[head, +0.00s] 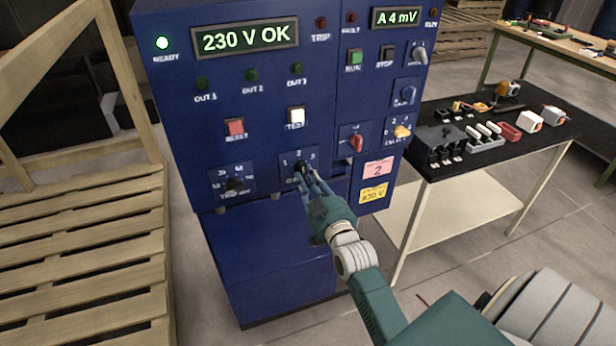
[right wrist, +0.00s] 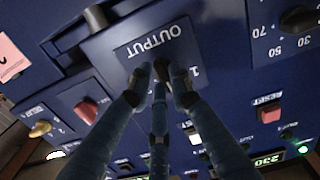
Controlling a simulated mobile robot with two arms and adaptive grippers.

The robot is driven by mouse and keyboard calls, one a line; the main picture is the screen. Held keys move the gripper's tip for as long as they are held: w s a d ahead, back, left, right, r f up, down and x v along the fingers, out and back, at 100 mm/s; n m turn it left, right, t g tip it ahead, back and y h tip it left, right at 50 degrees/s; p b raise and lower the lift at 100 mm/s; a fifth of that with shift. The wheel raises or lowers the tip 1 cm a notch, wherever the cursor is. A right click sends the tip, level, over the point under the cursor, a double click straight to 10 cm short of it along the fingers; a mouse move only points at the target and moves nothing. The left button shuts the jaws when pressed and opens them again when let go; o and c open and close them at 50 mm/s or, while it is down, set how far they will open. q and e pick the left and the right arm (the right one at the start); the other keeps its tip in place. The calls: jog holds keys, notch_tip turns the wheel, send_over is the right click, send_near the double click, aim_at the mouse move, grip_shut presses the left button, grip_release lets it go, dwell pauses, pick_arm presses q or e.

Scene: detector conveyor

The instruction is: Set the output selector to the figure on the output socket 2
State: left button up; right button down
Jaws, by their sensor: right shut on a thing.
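The output selector (head: 299,166) is a small dark knob on the blue panel, on a plate with the figures 1, 2 and 3 around it. My right gripper (head: 305,178) is shut on this knob. In the right wrist view its three fingers (right wrist: 161,76) close over the knob below the upside-down word OUTPUT. The fingers hide most of the knob, so I cannot tell its pointer's setting. A pink label (head: 377,169) with the figure 2 is on the panel, right of the selector. My left gripper is not in view.
The display (head: 245,38) reads 230 V OK and the green READY lamp (head: 162,43) is lit. The red knob (head: 355,142) and yellow knob (head: 402,131) are close by. A black-topped table (head: 470,160) stands right, a wooden pallet (head: 85,250) left.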

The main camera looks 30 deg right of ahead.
jog(key=shift+m, duration=0.5)
jog(key=c, duration=1.6)
grip_release()
jog(key=shift+o, duration=0.2)
jog(key=v, duration=1.2)
jog(key=shift+f, duration=0.1)
